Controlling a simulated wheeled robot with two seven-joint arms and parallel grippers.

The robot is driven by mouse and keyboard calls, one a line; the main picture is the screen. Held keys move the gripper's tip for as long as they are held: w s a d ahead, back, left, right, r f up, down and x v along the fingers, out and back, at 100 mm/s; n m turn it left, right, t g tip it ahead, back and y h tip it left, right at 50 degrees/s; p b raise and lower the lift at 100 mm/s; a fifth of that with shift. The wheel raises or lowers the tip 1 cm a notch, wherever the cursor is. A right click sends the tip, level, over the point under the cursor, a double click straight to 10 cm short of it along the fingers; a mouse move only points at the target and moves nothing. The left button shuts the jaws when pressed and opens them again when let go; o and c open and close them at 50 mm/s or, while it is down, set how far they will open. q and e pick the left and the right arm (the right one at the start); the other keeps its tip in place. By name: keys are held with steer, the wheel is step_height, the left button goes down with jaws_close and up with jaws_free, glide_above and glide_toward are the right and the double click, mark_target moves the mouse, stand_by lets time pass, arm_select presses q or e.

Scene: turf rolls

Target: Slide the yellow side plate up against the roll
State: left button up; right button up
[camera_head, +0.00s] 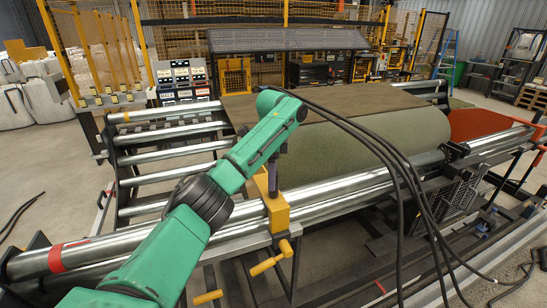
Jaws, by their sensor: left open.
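The green turf roll (385,138) lies across the machine, with its brown backing sheet running over the top. The yellow side plate (277,212) stands upright on the bright metal bars in front of the roll's left part. Its lower fittings have yellow handles (270,263). My left arm comes in from the lower left and bends down at the wrist. My left gripper (273,180) is small and dark, open, at the plate's top edge. Whether it touches the plate, and any gap between plate and roll, I cannot tell because the arm covers that part. My right gripper is out of view.
Long metal bars (345,193) run from lower left to upper right. Conveyor rollers (165,155) lie at the left. Black cables (400,180) hang across the right side. A red-orange part (475,124) stands right of the roll. Yellow fencing (100,50) stands behind.

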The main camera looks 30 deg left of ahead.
arm_select(q)
step_height(320, 180, up, 10)
steer(key=shift+d+r+p, duration=0.15)
steer(key=shift+p, duration=0.75)
